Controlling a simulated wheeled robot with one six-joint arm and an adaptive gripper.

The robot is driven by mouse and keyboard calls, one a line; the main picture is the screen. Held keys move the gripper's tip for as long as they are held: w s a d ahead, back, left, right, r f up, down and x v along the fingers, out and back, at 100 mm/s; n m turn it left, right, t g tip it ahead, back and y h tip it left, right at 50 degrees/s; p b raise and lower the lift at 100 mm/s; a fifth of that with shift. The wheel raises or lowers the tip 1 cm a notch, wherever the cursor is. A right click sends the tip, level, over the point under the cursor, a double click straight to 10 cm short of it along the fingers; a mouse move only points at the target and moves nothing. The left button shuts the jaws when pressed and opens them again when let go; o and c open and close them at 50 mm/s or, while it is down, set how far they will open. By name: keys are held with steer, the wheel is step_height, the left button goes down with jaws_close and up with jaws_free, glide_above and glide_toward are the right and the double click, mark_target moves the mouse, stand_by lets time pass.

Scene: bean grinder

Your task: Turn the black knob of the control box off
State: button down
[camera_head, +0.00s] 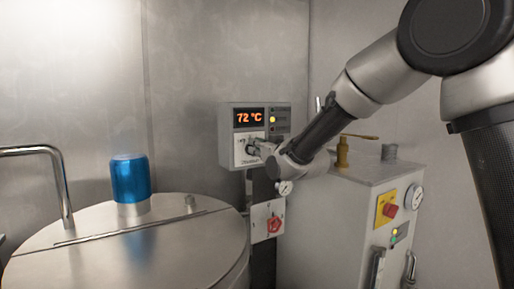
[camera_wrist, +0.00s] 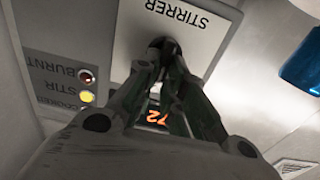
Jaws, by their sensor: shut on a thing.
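The grey control box (camera_head: 226,135) is on the back wall, with an orange "72 °C" display (camera_head: 249,118) and a lit yellow lamp (camera_head: 273,119). Its black knob (camera_head: 250,149) is on the white plate below the display, partly hidden by my fingers. My gripper (camera_head: 256,149) reaches in from the right and is shut on the knob. In the wrist view the box appears upside down, with my gripper (camera_wrist: 161,58) closed around the black knob (camera_wrist: 160,44) beside the word "STIRRER". The yellow lamp (camera_wrist: 87,97) by "STIR" is lit. The knob's pointing direction is hidden.
A red rotary switch (camera_head: 273,225) is on a white plate below the box. A white cabinet (camera_head: 330,225) with a red button (camera_head: 390,210) and gauge stands at right, under my arm.

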steer(key=shift+n, duration=0.3)
steer(key=shift+s+a+f+n, duration=0.1)
steer(key=shift+a+n, duration=0.05)
steer(key=shift+n, duration=1.2)
steer(key=shift+s+a+f+n, duration=0.1)
steer(key=shift+s+a+n, duration=0.1)
steer(key=shift+n, duration=1.1)
steer(key=shift+s+a+f+n, duration=0.1)
steer(key=shift+a+n, duration=0.05)
steer(key=shift+n, duration=1.2)
steer(key=c, duration=1.5)
jaws_free()
